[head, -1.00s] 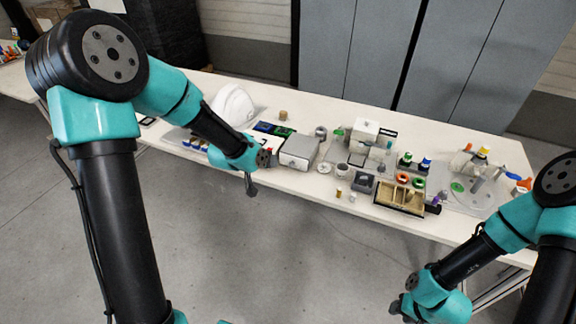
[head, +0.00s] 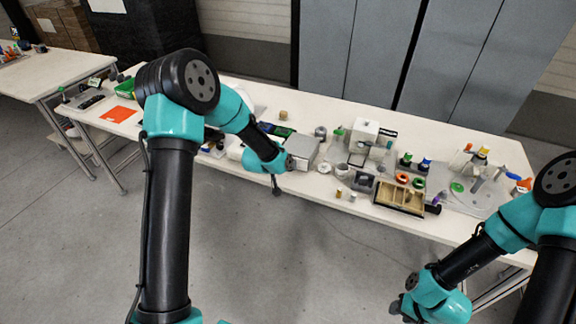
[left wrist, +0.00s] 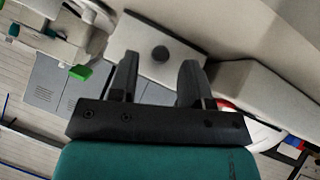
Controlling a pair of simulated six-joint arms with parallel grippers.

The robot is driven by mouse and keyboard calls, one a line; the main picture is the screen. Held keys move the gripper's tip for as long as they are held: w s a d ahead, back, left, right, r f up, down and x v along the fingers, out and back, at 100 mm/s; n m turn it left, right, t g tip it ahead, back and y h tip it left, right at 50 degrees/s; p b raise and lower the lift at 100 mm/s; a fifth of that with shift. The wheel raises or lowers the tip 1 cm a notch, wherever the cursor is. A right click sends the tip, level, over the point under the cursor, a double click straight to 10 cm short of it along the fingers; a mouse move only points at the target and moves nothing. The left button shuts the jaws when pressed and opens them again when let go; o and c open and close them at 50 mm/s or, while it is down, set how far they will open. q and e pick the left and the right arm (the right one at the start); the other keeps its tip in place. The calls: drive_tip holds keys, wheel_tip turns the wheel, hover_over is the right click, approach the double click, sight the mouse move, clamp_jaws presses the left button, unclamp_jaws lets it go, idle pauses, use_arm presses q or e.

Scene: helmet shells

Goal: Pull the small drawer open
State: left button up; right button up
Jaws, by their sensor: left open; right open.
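The small drawer unit is a grey box (head: 303,147) near the table's front edge in the head view, partly hidden by my left arm. In the left wrist view, its pale front panel (left wrist: 185,38) carries a dark round knob (left wrist: 160,53). My left gripper (left wrist: 158,76) is open, its two fingers pointing at the panel on either side of the knob's line. The knob looks untouched; the exact gap to it is hard to judge. In the head view my left gripper (head: 288,164) is mostly hidden, beside the box. My right gripper (head: 399,306) is open and empty at bottom right, away from the table.
A white helmet shell is partly hidden behind my left arm. Floor in front is clear.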

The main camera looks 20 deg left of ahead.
use_arm(q)
drive_tip(key=shift+w+d+f, duration=0.15)
drive_tip(key=shift+w+f, duration=0.25)
clamp_jaws()
idle(0.4)
